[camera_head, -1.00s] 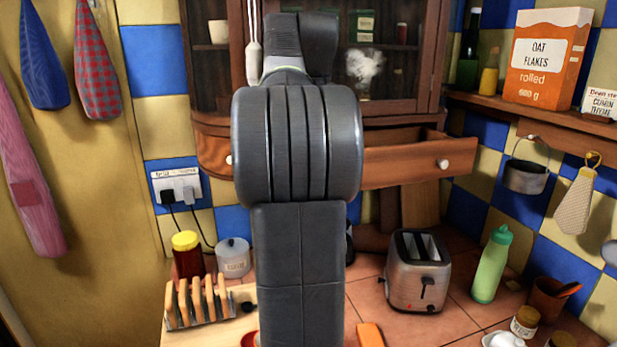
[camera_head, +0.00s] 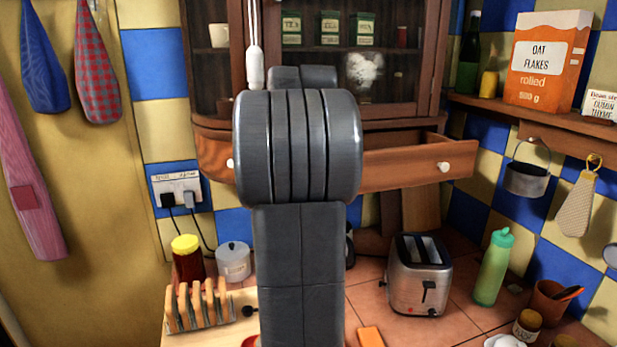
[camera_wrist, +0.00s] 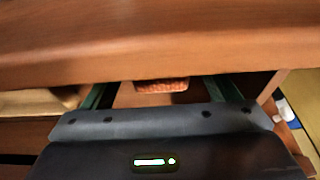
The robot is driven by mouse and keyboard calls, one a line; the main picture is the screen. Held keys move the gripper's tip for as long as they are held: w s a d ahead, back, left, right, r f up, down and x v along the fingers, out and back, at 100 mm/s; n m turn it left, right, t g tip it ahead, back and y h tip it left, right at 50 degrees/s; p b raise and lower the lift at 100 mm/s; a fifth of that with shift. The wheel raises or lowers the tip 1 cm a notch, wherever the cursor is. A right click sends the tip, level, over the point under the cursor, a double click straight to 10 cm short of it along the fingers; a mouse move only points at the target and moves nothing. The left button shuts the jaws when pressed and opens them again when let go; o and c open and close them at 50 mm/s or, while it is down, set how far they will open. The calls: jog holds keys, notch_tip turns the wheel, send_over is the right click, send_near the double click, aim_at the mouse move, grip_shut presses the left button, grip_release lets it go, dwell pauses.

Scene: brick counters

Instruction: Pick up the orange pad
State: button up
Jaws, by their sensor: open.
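A flat orange piece (camera_head: 370,336), which may be the pad, lies on the tiled counter at the bottom edge of the head view, partly cut off. In the wrist view, an orange-red textured thing (camera_wrist: 162,86) shows partly beneath a wooden edge; I cannot tell if it is the pad. My gripper (camera_wrist: 162,92) is open, with its green fingers wide apart on either side of that textured thing and nothing held. In the head view my arm hides the gripper.
An open wooden drawer (camera_head: 415,165) juts from the cabinet behind my arm. A broad wooden board (camera_wrist: 160,45) fills the top of the wrist view, close by. A toaster (camera_head: 418,275), green bottle (camera_head: 493,268) and toast rack (camera_head: 200,308) stand on the counter.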

jog(key=c, duration=1.1)
jog(key=shift+o, duration=0.2)
jog(key=shift+r, duration=0.2)
notch_tip(320, 180, up, 10)
jog(key=shift+f+p, duration=0.15)
jog(key=shift+p, duration=0.25)
jog(key=shift+o, duration=1.3)
jog(key=shift+c, duration=0.9)
